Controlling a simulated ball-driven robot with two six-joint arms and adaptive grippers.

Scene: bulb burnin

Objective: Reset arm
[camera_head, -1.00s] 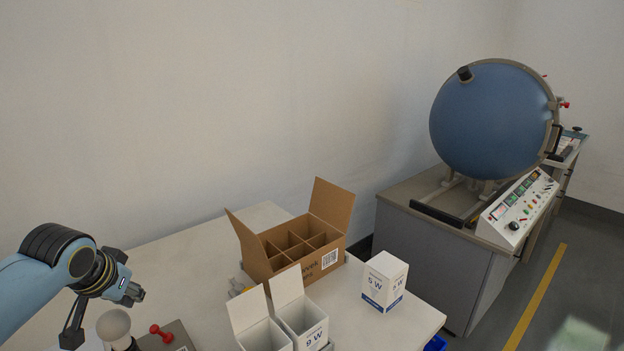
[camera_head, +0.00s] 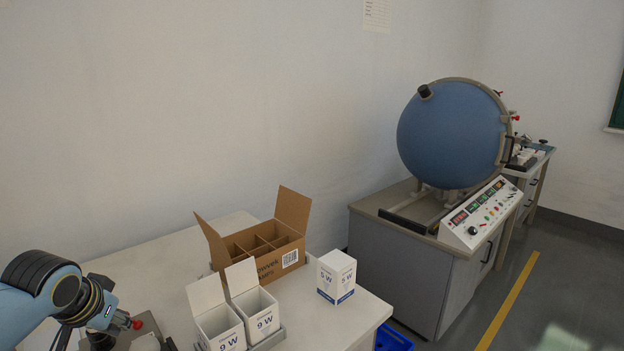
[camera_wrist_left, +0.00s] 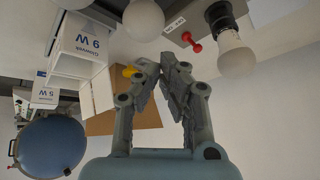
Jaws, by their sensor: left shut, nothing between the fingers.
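My left gripper (camera_head: 102,318) is at the lower left of the head view, partly cut by the bottom edge. In the wrist view, which looks upside down, its two grey fingers (camera_wrist_left: 164,66) are together with nothing between them. A white bulb (camera_wrist_left: 236,55) in a dark socket is beyond the fingers to the right, apart from them. Another white bulb (camera_wrist_left: 143,19) shows at the top. My right gripper is in neither view.
A divided brown carton (camera_head: 272,268), two open white boxes (camera_head: 220,325) and a closed 5 W box (camera_head: 336,277) are on the white table (camera_head: 150,262). A red-handled lever (camera_head: 136,323) is beside my gripper. A blue sphere (camera_head: 450,135) stands on a grey cabinet at right.

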